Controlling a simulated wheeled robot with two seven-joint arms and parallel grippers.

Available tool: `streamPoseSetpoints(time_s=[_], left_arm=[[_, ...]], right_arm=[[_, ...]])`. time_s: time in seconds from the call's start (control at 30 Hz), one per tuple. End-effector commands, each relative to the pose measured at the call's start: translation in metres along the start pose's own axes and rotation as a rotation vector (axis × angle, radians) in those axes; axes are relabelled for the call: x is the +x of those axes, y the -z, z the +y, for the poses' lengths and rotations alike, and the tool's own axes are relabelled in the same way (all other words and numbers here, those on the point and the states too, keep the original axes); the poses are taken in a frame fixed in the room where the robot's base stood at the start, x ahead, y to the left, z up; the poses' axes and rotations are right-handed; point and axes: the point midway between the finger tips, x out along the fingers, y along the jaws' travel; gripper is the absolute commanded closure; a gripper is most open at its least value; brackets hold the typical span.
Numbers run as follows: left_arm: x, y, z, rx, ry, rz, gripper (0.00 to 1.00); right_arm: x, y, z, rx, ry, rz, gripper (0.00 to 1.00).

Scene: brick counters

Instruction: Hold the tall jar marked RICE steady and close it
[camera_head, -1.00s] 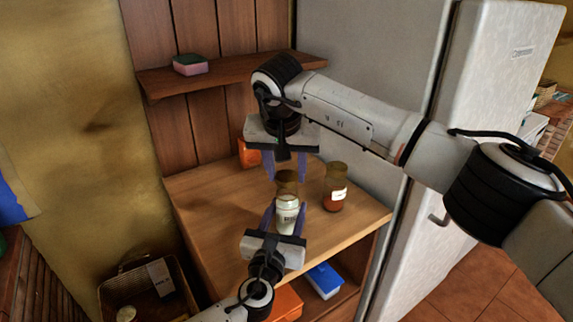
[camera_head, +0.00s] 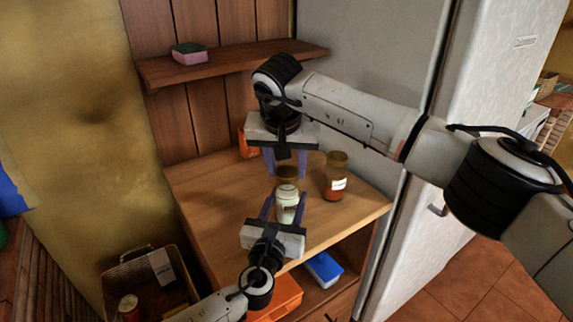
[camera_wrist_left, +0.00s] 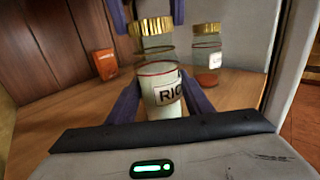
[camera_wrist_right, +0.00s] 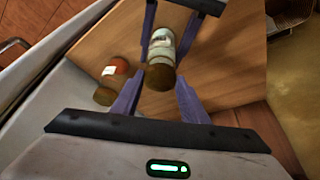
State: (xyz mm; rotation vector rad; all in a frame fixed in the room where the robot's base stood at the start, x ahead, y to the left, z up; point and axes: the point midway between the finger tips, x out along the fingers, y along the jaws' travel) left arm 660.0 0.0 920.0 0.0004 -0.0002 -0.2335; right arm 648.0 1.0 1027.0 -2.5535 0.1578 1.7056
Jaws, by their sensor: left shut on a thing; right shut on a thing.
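The RICE jar (camera_wrist_left: 165,95) is clear glass with white contents and stands upright on the wooden counter. My left gripper (camera_head: 283,207) is shut around its body, one finger on each side. Its gold-brown lid (camera_wrist_left: 152,27) is directly over the jar, level, and also shows in the right wrist view (camera_wrist_right: 160,76). My right gripper (camera_head: 284,172) comes down from above, shut on the lid. In the left wrist view clear glass or a gap shows between lid and the jar's red ring; I cannot tell whether the lid touches the rim.
A second lidded jar (camera_head: 335,181) with red contents stands close on the right. An orange box (camera_head: 248,148) is at the counter's back. A sponge (camera_head: 188,53) lies on the shelf (camera_head: 235,63). A refrigerator (camera_head: 370,90) borders the counter. A basket (camera_head: 140,275) is lower left.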

Motion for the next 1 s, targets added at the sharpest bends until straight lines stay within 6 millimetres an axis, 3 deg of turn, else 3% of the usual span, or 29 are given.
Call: streamPoseSetpoints(time_s=[0.87, 0.9, 1.0], left_arm=[[0.000, 0.001, 0.001, 0.000, -0.001, 0.001, 0.94], [0.000, 0.001, 0.001, 0.000, -0.001, 0.001, 1.00], [0.000, 0.001, 0.001, 0.000, -0.001, 0.001, 1.00]], right_arm=[[0.011, -0.005, 0.000, -0.001, 0.000, -0.001, 0.81], [0.011, -0.005, 0.000, 0.001, -0.001, -0.001, 0.81], [0.011, -0.004, -0.003, 0.057, -0.026, -0.003, 0.81]])
